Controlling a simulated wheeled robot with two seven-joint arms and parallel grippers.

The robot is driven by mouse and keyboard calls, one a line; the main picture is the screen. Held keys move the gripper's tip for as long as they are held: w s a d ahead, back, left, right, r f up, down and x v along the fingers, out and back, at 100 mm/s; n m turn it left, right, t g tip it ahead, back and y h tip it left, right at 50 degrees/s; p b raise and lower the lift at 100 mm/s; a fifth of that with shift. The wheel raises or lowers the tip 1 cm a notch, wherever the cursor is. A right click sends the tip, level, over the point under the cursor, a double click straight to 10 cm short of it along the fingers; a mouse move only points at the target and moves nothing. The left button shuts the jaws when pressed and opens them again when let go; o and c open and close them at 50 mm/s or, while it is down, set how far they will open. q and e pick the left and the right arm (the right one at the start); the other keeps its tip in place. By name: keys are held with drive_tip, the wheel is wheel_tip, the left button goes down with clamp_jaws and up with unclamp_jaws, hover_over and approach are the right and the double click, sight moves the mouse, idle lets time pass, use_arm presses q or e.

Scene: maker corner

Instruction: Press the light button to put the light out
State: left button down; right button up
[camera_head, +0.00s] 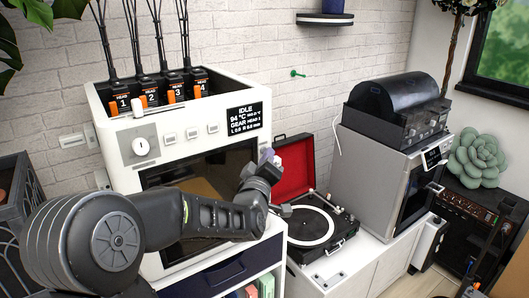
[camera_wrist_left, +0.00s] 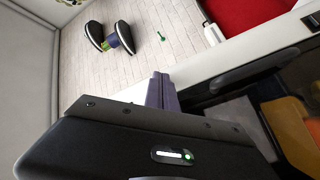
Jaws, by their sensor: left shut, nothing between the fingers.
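The white machine (camera_head: 110,165) stands left of centre, with a knob (camera_head: 140,146) and several small buttons on its upper front. Three pale buttons, a left one (camera_head: 169,138), a middle one (camera_head: 191,133) and a right one (camera_head: 213,129), sit in a row left of the display (camera_head: 244,119). Their marks are too small to read, so I cannot tell which is the light button. My left gripper (camera_head: 267,156) is shut and empty, in front of the machine's right side, below the display. Its closed fingers also show in the left wrist view (camera_wrist_left: 161,91). My right gripper is not in view.
A record player (camera_head: 308,228) with a raised red lid (camera_head: 292,168) stands right of the machine. A grey oven-like box (camera_head: 372,182) is farther right. A green hook (camera_head: 297,73) is on the brick wall. My left arm hides part of the machine's window.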

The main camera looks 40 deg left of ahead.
use_arm(q)
drive_tip(key=shift+s+d+b, duration=0.15)
drive_tip(key=shift+d+b, duration=0.2)
drive_tip(key=shift+d, duration=0.15)
idle(0.4)
drive_tip(key=shift+s+d, duration=0.3)
drive_tip(key=shift+d, duration=0.65)
drive_tip(key=shift+s+d, duration=0.25)
drive_tip(key=shift+d, duration=0.7)
drive_tip(key=shift+s+d, duration=0.3)
drive_tip(key=shift+d, duration=0.65)
